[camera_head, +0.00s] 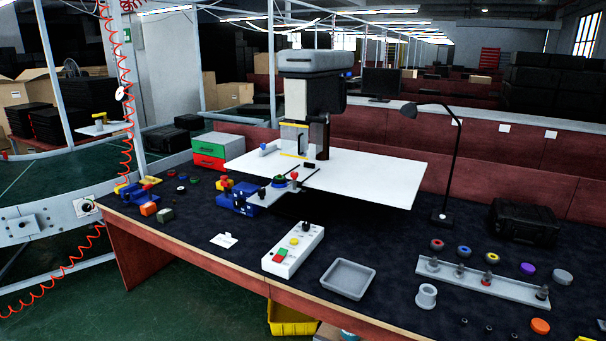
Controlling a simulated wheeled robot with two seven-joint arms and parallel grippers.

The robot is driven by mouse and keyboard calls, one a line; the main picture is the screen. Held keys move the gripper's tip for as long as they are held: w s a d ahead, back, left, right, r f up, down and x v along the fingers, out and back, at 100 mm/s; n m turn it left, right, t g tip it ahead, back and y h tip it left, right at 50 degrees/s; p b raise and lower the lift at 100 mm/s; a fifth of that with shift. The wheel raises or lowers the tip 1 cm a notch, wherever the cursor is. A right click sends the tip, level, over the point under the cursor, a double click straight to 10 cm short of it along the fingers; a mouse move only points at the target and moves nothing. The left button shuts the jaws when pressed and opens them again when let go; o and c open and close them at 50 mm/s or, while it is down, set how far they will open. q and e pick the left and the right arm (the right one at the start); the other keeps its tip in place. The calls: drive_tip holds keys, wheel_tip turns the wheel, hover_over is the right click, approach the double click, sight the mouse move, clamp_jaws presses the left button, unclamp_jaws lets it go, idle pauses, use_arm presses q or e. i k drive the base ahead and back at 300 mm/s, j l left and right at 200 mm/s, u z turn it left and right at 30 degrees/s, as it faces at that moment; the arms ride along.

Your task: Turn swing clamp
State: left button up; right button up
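A blue clamping fixture (242,199) stands on the dark workbench, left of centre, in front of a large white plate (345,180). Small red-topped parts stand around it: one at its left (225,182) and one at its right (294,176) on a grey plate. Which of these is the swing clamp is too small to tell, and so is its angle. Neither of my grippers is in view, and nothing touches the fixture.
A grey press machine (312,90) rises behind the white plate. A control box (293,250) with buttons and a grey tray (348,279) lie in front. A peg rack (480,280), a black lamp (445,217) and a black case (523,222) stand at right.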

sight(294, 175)
drive_tip(key=i+j+z, duration=0.15)
drive_tip(key=z, duration=0.25)
drive_tip(key=i+j+z, duration=0.1)
drive_tip(key=z, duration=0.25)
drive_tip(key=j+z, duration=0.4)
drive_tip(key=i+j+z, duration=0.1)
drive_tip(key=z, duration=0.3)
